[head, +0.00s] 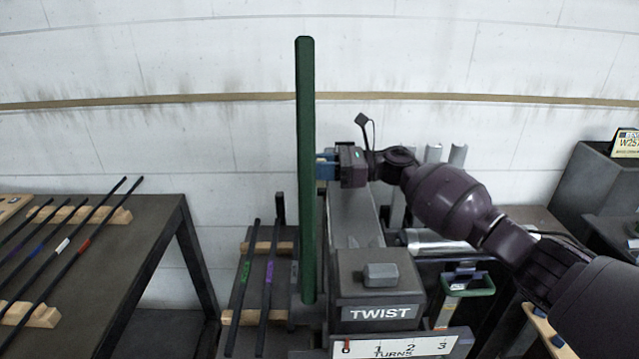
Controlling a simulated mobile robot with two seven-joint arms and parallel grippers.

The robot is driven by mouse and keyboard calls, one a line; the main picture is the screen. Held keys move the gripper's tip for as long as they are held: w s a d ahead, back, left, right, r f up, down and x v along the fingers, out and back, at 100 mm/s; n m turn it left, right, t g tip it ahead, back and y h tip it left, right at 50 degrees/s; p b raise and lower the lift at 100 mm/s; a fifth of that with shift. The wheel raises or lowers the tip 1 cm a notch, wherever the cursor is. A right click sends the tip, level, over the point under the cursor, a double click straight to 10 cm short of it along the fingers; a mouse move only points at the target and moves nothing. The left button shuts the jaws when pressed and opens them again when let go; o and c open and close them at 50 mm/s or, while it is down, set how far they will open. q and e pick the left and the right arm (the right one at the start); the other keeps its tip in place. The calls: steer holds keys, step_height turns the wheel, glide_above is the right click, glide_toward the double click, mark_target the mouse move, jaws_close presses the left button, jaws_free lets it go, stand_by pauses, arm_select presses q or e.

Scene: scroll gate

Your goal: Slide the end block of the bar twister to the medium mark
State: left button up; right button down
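The bar twister (375,290) stands in the middle, with a grey block on top and a "TWIST" label on its front. A long green upright bar (306,130) rises at its left side. My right gripper (326,168), on the arm coming in from the right, is level with this bar's middle, with its blue tips against or just beside the bar's right side. The bar hides the tip ends, so I cannot tell whether they grip anything. I cannot make out the end block or the medium mark for certain. My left gripper is out of view.
A white "TURNS" scale (395,347) runs along the front. Dark rods (242,290) with green and purple labels lie left of the twister. More rods lie on wooden rests on the left table (135,235). A green-topped holder (467,287) stands right, below my arm.

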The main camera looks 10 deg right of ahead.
steer(key=shift+w+d+b, duration=0.25)
steer(key=shift+w+b, duration=0.55)
steer(key=shift+w, duration=0.4)
steer(key=shift+w+r, duration=0.1)
steer(key=shift+r, duration=0.15)
steer(key=c, duration=0.9)
jaws_free()
steer(key=shift+c, duration=0.2)
steer(key=shift+f, duration=0.2)
steer(key=shift+d, duration=0.1)
